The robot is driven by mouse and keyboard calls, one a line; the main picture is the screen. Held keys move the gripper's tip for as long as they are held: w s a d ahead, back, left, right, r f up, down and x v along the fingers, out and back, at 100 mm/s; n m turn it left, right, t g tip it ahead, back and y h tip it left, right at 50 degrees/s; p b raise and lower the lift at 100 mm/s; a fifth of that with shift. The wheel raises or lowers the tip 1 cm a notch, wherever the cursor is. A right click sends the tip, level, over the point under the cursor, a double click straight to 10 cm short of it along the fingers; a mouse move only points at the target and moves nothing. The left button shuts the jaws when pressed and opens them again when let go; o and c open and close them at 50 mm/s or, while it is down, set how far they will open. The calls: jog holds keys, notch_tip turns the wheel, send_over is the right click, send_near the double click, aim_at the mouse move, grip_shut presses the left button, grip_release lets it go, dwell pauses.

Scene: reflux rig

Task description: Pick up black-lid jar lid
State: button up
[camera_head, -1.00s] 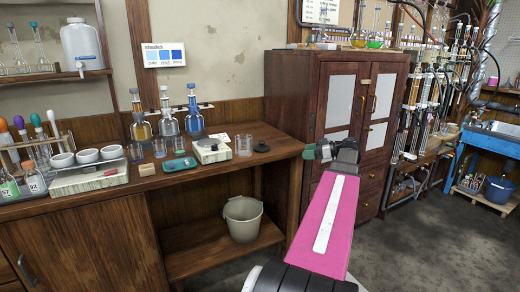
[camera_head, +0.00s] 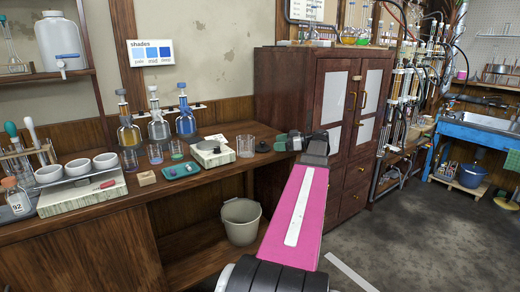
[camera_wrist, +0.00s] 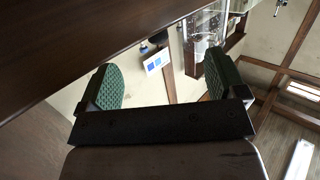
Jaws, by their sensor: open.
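A small black lid (camera_head: 262,146) lies near the right end of the wooden workbench in the head view, just right of a clear glass beaker (camera_head: 245,146). My gripper (camera_head: 284,143) is just to the right of the lid, near the bench's right end. Its green-padded fingers are apart in the wrist view (camera_wrist: 165,82), with nothing between them. I cannot make out the lid in the wrist view. I cannot tell whether the beaker is the jar that the lid belongs to.
A scale (camera_head: 213,152), a green tray (camera_head: 181,169) and stoppered flasks (camera_head: 158,128) stand left of the lid. A tall wooden cabinet (camera_head: 300,90) rises behind my gripper. A bucket (camera_head: 241,220) sits on the bench's lower shelf.

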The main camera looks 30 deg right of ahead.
aim_at(263, 142)
jog(key=x, duration=0.8)
jog(key=shift+w+d, duration=0.1)
jog(key=c, duration=0.7)
jog(key=shift+d+r, duration=0.1)
